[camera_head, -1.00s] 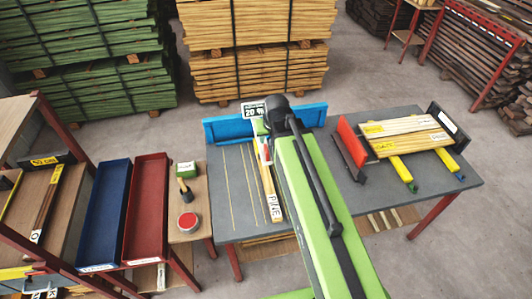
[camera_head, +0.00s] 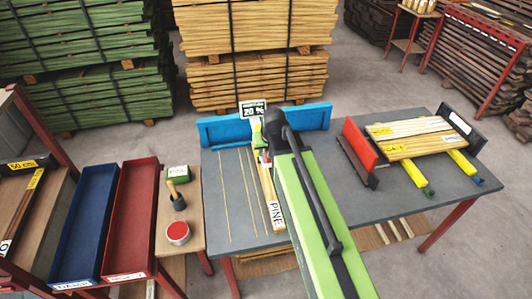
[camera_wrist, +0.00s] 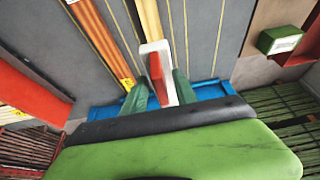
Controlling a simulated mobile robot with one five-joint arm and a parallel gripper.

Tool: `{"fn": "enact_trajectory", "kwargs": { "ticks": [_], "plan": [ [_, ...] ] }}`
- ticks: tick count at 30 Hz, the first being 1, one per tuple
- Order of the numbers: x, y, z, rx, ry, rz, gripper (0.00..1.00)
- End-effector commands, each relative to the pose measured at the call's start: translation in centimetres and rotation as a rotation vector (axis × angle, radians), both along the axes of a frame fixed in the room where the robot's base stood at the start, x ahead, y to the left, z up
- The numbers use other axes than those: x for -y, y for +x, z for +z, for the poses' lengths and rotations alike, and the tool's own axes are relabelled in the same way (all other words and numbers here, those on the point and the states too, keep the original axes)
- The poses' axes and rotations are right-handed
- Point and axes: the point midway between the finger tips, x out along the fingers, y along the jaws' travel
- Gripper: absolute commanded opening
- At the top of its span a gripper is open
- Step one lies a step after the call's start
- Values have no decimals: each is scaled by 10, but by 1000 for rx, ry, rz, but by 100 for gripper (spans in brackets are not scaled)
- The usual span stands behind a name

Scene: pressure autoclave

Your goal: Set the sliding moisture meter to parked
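A white piece with a red block on top, which looks like the sliding moisture meter (camera_wrist: 157,68), sits at the blue-fence end of a pale board labelled PINE (camera_head: 271,197). My gripper (camera_wrist: 163,80) is at the meter, with one dark green finger on each side of it. I cannot tell whether the fingers press on it or leave small gaps. In the head view my arm hides most of the meter. A display sign (camera_head: 252,109) behind the fence reads 20 %. No parked mark is readable.
The blue fence (camera_head: 222,131) runs along the back of the grey bench (camera_head: 232,215). Right of my arm are a red plate (camera_head: 358,148) and stacked boards (camera_head: 408,128). On the left stand a red tray (camera_head: 130,215), a blue tray (camera_head: 85,225) and a red-topped tin (camera_head: 177,231).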

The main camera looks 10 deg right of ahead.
Motion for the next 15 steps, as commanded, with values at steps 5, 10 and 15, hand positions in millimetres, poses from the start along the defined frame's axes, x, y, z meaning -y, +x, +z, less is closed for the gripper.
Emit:
{"fn": "enact_trajectory", "kwargs": {
  "ticks": [5,10,15],
  "plan": [
    [0,0,0,0,0,1,10],
    [-1,0,0,0,0,1,0],
    [-1,0,0,0,1,1,0]
  ]
}}
